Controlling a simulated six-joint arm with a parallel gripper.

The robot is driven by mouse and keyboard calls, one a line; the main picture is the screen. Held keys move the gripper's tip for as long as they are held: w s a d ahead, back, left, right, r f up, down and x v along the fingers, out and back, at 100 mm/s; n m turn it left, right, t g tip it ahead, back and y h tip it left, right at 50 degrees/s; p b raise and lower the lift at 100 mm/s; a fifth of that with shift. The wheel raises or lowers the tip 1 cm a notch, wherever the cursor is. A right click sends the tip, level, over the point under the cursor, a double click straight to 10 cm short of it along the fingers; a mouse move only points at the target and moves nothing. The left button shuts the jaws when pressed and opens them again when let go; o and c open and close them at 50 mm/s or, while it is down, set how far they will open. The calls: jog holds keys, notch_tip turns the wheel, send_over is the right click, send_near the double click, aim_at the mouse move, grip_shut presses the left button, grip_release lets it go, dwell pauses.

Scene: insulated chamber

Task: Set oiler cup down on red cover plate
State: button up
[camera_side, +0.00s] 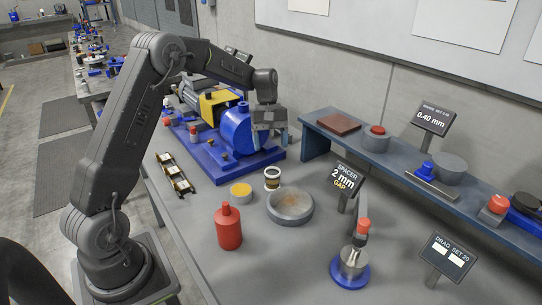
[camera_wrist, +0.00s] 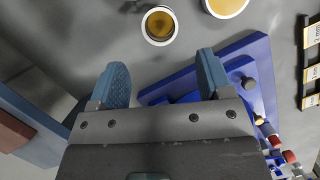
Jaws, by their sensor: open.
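The oiler cup seems to be the small round cup with a white rim and amber inside (camera_side: 272,179), standing on the bench. In the wrist view the cup (camera_wrist: 160,26) lies beyond my fingertips, near the top edge, and apart from them. The red cover plate (camera_side: 338,123) is a flat brownish-red square on the raised blue-grey shelf. Part of the plate (camera_wrist: 14,132) shows at the left edge of the wrist view. My gripper (camera_side: 270,140) hangs by the blue pump. Its two blue fingers (camera_wrist: 161,74) are spread with nothing between them.
The blue pump (camera_side: 236,130) on its blue base stands close behind my gripper. A yellow-topped pot (camera_side: 241,191), a grey round dish (camera_side: 290,207) and a red bottle (camera_side: 228,227) stand near the cup. The shelf (camera_side: 318,137) also carries a red-topped grey cylinder (camera_side: 377,138).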

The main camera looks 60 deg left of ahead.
jog(key=s+d+r+m+t+y, duration=0.25)
jog(key=s+d+r+m, duration=0.45)
jog(key=s+d+r, duration=0.5)
jog(key=s+d+m+t, duration=0.2)
jog(key=s+m, duration=0.1)
jog(key=s, duration=0.3)
jog(key=s+d+m+t, duration=0.2)
jog(key=s+d+m, duration=0.1)
jog(key=s, duration=0.4)
jog(key=shift+d+r+y, duration=0.15)
jog(key=shift+r+y, duration=0.2)
jog(key=shift+r, duration=0.05)
jog(key=shift+o, duration=0.3)
jog(key=shift+s+d+f+t, duration=0.15)
jog(key=shift+s+t, duration=0.1)
jog(key=shift+s, duration=0.15)
jog(key=shift+w+m, duration=0.1)
jog(key=shift+m, duration=0.2)
